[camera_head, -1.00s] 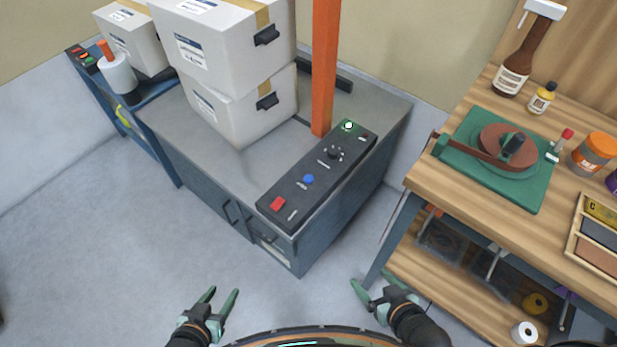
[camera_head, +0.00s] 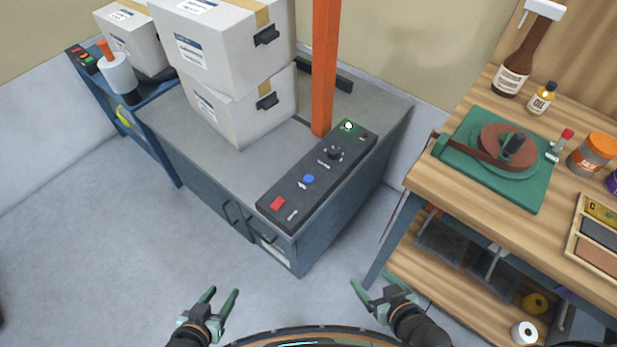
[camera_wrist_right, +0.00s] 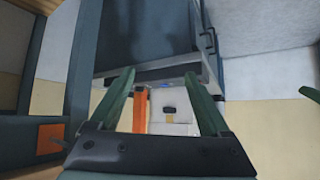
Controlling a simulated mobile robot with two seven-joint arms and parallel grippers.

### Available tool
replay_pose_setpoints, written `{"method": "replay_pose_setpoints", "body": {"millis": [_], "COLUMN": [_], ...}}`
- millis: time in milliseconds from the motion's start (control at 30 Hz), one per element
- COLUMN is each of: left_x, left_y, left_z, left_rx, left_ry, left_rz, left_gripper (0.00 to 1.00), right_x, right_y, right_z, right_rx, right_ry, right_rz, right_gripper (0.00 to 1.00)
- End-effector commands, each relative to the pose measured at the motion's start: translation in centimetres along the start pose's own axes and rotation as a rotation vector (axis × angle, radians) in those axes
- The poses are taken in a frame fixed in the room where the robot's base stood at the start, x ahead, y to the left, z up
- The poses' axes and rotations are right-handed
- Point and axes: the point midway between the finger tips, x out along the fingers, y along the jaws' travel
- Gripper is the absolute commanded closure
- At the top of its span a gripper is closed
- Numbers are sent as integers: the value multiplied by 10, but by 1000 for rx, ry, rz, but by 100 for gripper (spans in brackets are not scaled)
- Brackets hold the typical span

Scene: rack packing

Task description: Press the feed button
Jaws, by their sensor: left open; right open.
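A black control panel (camera_head: 318,175) lies along the front right edge of the grey machine's top. It bears a red button (camera_head: 277,203), a blue button (camera_head: 308,179), a black knob (camera_head: 334,153) and a lit white-green button (camera_head: 348,126). The labels are too small to read, so I cannot tell which is the feed button. My left gripper (camera_head: 223,292) is open and empty, low in front of the machine. My right gripper (camera_head: 370,283) is open and empty, low to the right of the machine's front corner. The right wrist view shows its spread fingers (camera_wrist_right: 160,78).
White boxes (camera_head: 235,45) are stacked on the machine (camera_head: 228,165) behind the panel, beside an orange post (camera_head: 325,70). A wooden workbench (camera_head: 445,190) with tools and bottles stands at the right, close to my right gripper. The floor (camera_head: 110,250) at the left is clear.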

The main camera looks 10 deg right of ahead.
Motion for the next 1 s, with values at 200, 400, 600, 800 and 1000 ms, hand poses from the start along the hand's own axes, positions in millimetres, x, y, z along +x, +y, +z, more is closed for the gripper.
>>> {"method": "replay_pose_setpoints", "body": {"millis": [200, 400, 600, 800, 1000], "left_x": [0, 0, 0, 0, 0], "left_y": [0, 0, 0, 0, 0], "left_z": [0, 0, 0, 0, 0], "left_rx": [0, 0, 0, -1, -1], "left_ry": [0, 0, 0, 0, 0], "left_rz": [0, 0, 0, 0, 0], "left_gripper": [48, 48, 48, 48, 48], "right_x": [0, 0, 0, 0, 0], "right_y": [0, 0, 0, 0, 0], "right_z": [0, 0, 0, 0, 0], "right_rx": [0, 0, 0, 0, 0], "right_ry": [0, 0, 0, 0, 0], "right_rz": [0, 0, 0, 0, 0], "right_gripper": [36, 59, 81, 100, 100]}}
